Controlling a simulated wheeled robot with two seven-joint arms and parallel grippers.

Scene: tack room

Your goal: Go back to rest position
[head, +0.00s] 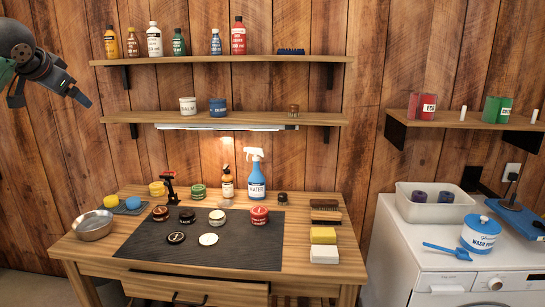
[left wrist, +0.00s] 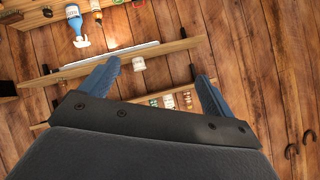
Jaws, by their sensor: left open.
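My left gripper (head: 48,96) is raised at the upper left of the head view, in front of the plank wall and left of the upper shelf. Its two fingers are spread with nothing between them. In the left wrist view the blue fingers (left wrist: 155,78) stand apart, with the shelves and wall well beyond them. My right gripper shows in neither view.
A wooden table (head: 85,250) bears a dark mat (head: 150,250), tins, a metal bowl (head: 93,226), a blue spray bottle (head: 256,178) and brushes. The upper shelf (head: 200,60) and lower shelf (head: 255,118) hold bottles and jars. A white washing machine (head: 400,262) stands right.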

